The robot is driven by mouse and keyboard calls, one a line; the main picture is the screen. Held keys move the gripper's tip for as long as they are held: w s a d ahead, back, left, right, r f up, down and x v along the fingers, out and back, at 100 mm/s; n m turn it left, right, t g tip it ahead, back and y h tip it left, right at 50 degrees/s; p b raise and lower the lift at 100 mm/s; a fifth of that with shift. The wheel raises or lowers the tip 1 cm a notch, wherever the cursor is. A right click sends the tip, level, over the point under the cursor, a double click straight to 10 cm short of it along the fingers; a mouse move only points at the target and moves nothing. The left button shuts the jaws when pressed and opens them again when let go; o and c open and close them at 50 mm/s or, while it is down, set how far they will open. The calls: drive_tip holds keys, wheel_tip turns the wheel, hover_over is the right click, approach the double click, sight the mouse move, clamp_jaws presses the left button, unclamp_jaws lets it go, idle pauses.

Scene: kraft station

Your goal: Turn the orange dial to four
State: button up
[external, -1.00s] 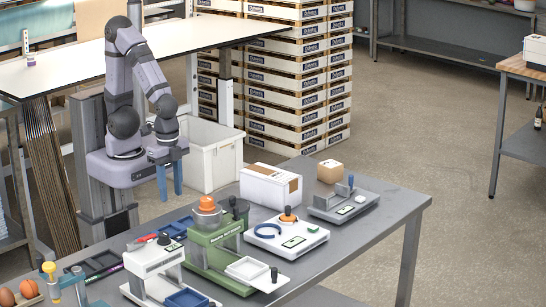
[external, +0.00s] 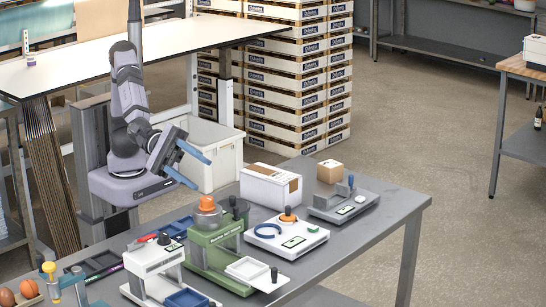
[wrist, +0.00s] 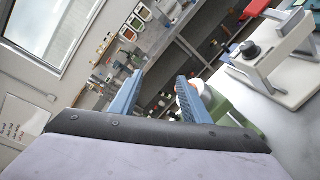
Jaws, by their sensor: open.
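A small orange dial (external: 288,215) with a dark top sits at the back of a white device (external: 300,234) on the bench. A larger orange rounded part (external: 207,204) sits on top of the green machine (external: 212,245) to its left. I cannot read any numbers on either. My gripper (external: 201,173) is open and empty, its blue fingers spread and pointing right, in the air behind the bench and apart from both.
A white press with a dark knob (external: 163,240) stands left of the green machine; it seems to show in the wrist view (wrist: 250,49). A white box (external: 268,187), a grey device (external: 343,203) and a small brown box (external: 330,171) stand behind. The bench's right end is clear.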

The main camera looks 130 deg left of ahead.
sight(207, 203)
wheel_tip(207, 203, down, 6)
drive_tip(key=s+d+n+t+y+b, duration=0.1)
drive_tip(key=n+y+b, duration=0.2)
drive_tip(key=n, duration=0.5)
drive_tip(key=s+d+n+y+b, duration=0.1)
drive_tip(key=d+n+y+b, duration=0.15)
drive_tip(key=n, duration=0.45)
drive_tip(key=a+p+x, duration=0.1)
drive_tip(key=p+x, duration=0.2)
drive_tip(key=x, duration=0.8)
drive_tip(key=shift+d+f, duration=0.1)
drive_tip(key=shift+f, duration=0.05)
drive_tip(key=c, duration=1)
